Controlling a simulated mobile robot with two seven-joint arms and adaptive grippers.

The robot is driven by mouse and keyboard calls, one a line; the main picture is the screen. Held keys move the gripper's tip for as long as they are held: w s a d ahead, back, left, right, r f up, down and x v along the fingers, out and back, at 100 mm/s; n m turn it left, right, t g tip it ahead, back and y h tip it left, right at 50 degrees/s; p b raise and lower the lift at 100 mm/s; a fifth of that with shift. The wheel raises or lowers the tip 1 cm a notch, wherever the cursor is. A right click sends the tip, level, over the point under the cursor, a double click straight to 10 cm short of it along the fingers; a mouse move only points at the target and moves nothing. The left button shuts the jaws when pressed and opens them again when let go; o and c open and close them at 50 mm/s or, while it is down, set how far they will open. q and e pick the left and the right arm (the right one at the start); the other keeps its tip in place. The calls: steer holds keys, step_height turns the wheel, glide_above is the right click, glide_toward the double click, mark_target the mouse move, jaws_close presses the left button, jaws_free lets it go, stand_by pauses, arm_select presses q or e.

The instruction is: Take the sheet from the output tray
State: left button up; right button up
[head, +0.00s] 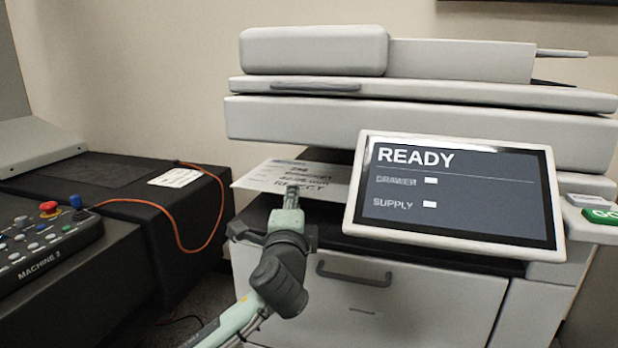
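A printed white sheet (262,180) sticks out of the output slot on the printer's left side, below the scanner body. Its text is partly covered by my gripper; the last line seems to read "REJECT". The sheet's back part is hidden in the dark slot and behind the screen. My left gripper (292,192) is at the sheet's front edge, its narrow fingertips overlapping the print. I see it from behind, so I cannot tell whether the fingers are apart or pinching the paper. My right gripper is not in view. The output tray (260,212) is a dark ledge under the sheet.
The printer's tilted screen (460,192) reads "READY" and stands close to the right of the sheet. A drawer with a handle (353,273) is below. At left are a button panel (45,240), an orange cable (178,225) and a white paper label (175,178).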

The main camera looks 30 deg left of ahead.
arm_select(q)
steer(key=shift+x, duration=1.15)
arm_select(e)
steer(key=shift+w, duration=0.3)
arm_select(q)
jaws_close()
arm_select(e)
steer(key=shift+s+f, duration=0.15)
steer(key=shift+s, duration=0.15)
arm_select(q)
steer(key=shift+r, duration=0.1)
